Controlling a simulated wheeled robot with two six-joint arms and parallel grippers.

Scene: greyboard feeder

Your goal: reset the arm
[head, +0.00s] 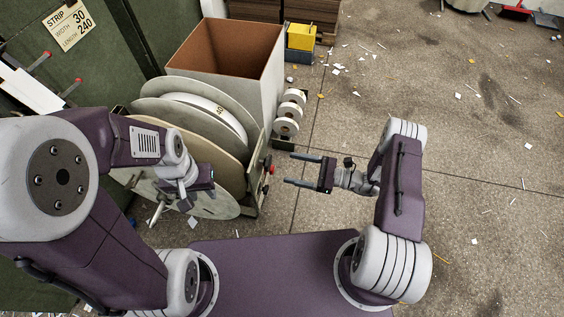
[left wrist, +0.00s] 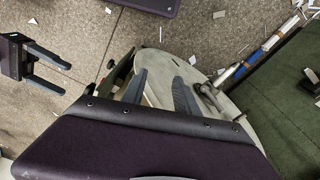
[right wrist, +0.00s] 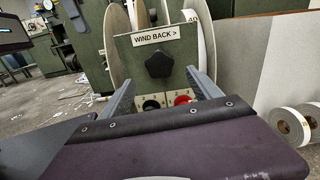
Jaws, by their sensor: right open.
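My left gripper (left wrist: 158,88) is open, its two fingers apart with nothing between them in the left wrist view. In the head view my left arm reaches over the near face of the large reel, and its fingers are hard to make out there. My right gripper (head: 293,169) is open and empty above the floor, right of the reel stand and pointing left towards it. It also shows at the left of the left wrist view (left wrist: 45,68). In the right wrist view its fingers (right wrist: 163,88) frame a panel with a black knob.
The feeder's reels (head: 165,108) stand beside an open brown-lined bin (head: 228,45). A "WIND BACK" panel (right wrist: 155,38) has a star knob (right wrist: 160,64) and a red button (right wrist: 183,99). Small paper rolls (head: 287,126) and a yellow box (head: 301,36) lie beyond. Floor at right is open, with scraps.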

